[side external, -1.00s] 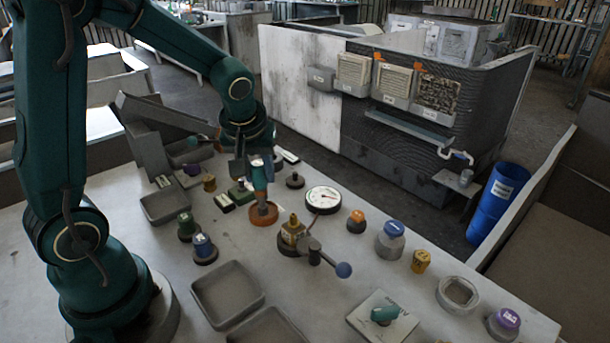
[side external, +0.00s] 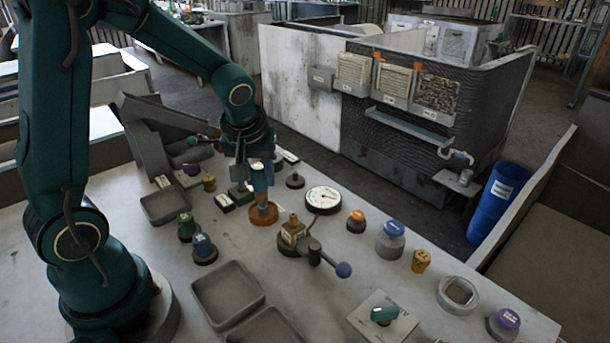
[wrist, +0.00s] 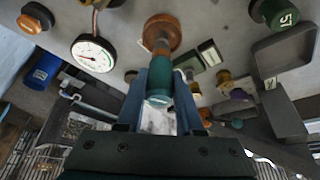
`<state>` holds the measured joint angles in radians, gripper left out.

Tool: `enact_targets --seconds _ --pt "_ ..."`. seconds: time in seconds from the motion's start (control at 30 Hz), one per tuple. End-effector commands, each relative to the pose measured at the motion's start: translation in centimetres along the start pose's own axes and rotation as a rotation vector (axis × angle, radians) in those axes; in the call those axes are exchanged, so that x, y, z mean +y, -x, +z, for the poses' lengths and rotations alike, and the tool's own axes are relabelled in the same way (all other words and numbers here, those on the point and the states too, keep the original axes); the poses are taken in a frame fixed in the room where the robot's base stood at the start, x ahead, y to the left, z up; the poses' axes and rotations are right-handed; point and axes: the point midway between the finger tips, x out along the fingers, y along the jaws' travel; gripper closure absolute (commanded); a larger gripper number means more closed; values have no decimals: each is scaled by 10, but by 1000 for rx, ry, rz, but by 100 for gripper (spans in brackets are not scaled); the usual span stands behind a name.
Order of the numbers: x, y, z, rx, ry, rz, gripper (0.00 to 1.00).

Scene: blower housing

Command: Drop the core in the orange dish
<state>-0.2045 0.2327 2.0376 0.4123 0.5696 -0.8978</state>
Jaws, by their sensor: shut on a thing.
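The core is a narrow cylinder with a teal-green upper part (wrist: 160,85); a coppery part shows at its far end. In the side view the core (side external: 260,182) hangs roughly upright beneath my gripper (side external: 256,163). My gripper also shows in the wrist view (wrist: 159,75), its two blue fingers shut on the core. The round orange-brown dish (side external: 264,214) sits on the bench directly below the core; it also shows in the wrist view (wrist: 171,27). The core's lower end is over or within the dish; I cannot tell whether it touches the bottom.
A round dial gauge (side external: 323,199) stands right of the dish. Green and blue knobbed parts (side external: 204,247) stand to the left. An empty grey tray (side external: 227,294) lies nearer the front.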

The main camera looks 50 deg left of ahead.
Motion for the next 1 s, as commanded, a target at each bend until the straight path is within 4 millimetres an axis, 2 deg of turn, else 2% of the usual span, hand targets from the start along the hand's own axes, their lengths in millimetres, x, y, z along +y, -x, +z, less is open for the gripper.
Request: enact_targets --seconds 1.0 --pt "0 -12 6 -1 -1 0 100"
